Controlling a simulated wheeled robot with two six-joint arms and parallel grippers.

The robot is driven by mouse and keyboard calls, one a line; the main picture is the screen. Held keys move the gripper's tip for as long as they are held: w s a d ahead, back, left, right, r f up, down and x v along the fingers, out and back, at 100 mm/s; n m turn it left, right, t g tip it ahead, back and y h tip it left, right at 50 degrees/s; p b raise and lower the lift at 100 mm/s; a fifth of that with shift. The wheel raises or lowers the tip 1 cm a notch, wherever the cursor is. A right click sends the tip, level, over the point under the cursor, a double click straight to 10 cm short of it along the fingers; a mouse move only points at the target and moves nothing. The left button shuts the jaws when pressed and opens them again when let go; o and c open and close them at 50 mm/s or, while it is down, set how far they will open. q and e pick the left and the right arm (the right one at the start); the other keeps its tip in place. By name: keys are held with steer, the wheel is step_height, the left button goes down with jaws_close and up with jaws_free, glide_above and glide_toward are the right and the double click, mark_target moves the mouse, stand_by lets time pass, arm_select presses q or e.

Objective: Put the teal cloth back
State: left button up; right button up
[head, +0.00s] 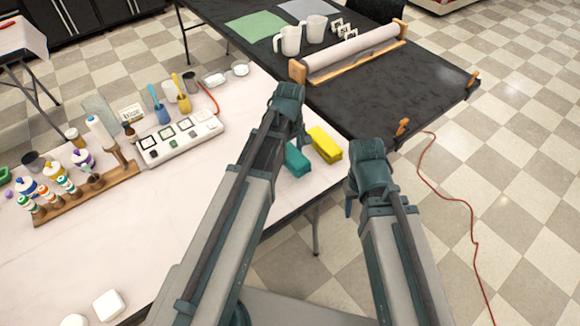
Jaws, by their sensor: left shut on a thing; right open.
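The teal cloth (297,161) is a small folded block at the right edge of the white table, partly hidden by my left arm. A similar yellow block (325,144) is beside it, to the right. My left gripper (300,138) points down at the teal cloth and is shut on it; the fingers are mostly hidden behind my wrist. I cannot tell whether the cloth touches the table. My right gripper (349,206) is open and empty, off the table's right edge.
A white tray (180,139) and a wooden rack (85,192) of bottles stand further left. A black table (400,85) behind holds white mugs (291,41) and a paper roll (350,52). An orange cable (455,200) crosses the floor.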

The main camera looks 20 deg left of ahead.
arm_select(q)
steer(key=shift+f, duration=0.1)
step_height(320, 180, down, 4)
steer(key=b, duration=0.3)
steer(key=shift+r, duration=0.2)
steer(key=shift+b, duration=0.3)
steer(key=shift+f, duration=0.15)
steer(key=o, duration=1.2)
steer(key=shift+c, duration=0.2)
